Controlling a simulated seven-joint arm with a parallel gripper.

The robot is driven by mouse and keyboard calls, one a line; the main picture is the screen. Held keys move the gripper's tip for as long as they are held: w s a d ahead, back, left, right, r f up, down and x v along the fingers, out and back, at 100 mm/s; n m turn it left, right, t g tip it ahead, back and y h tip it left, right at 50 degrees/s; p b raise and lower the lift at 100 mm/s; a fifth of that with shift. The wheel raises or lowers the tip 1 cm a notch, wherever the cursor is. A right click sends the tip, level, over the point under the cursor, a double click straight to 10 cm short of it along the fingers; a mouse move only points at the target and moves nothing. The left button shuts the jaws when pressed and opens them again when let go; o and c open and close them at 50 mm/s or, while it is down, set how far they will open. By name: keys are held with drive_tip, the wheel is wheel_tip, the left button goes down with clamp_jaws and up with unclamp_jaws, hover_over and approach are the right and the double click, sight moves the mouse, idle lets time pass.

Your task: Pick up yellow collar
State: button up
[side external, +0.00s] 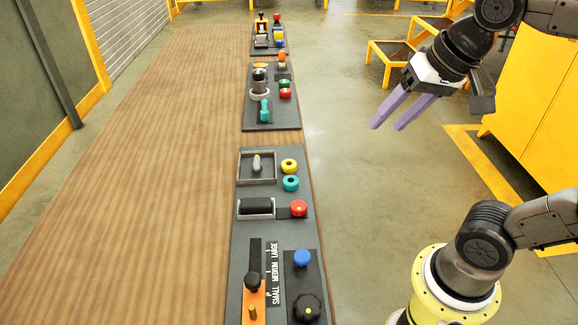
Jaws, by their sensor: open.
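The yellow collar (289,166) is a small ring with a dark centre hole. It lies on the dark panel on the table, to the right of a square framed tray (257,168). A teal collar (291,183) of similar shape lies just below it in the picture. My gripper (387,118) has two purple fingers, spread apart and empty. It hangs up and to the right of the yellow collar, well clear of it and beyond the table edge in the picture.
A red button (298,208), a black roller (256,206), a blue knob (302,258) and an orange slider plate (254,303) are on the nearer panel. Farther panels hold a grey cylinder (259,82) and several small parts. The wooden tabletop (150,170) at left is bare.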

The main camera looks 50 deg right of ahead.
drive_tip(key=w+r+m+g, duration=0.15)
drive_tip(key=w+m, duration=0.25)
drive_tip(key=w, duration=0.6)
drive_tip(key=m+g, duration=0.3)
drive_tip(key=m, duration=0.1)
hover_over(289, 166)
wheel_tip(289, 166, down, 9)
drive_tip(key=shift+g, duration=0.45)
drive_tip(key=f, duration=1.1)
drive_tip(key=shift+w+d, duration=0.4)
drive_tip(key=shift+f, duration=3.3)
drive_tip(key=shift+c, duration=0.3)
clamp_jaws()
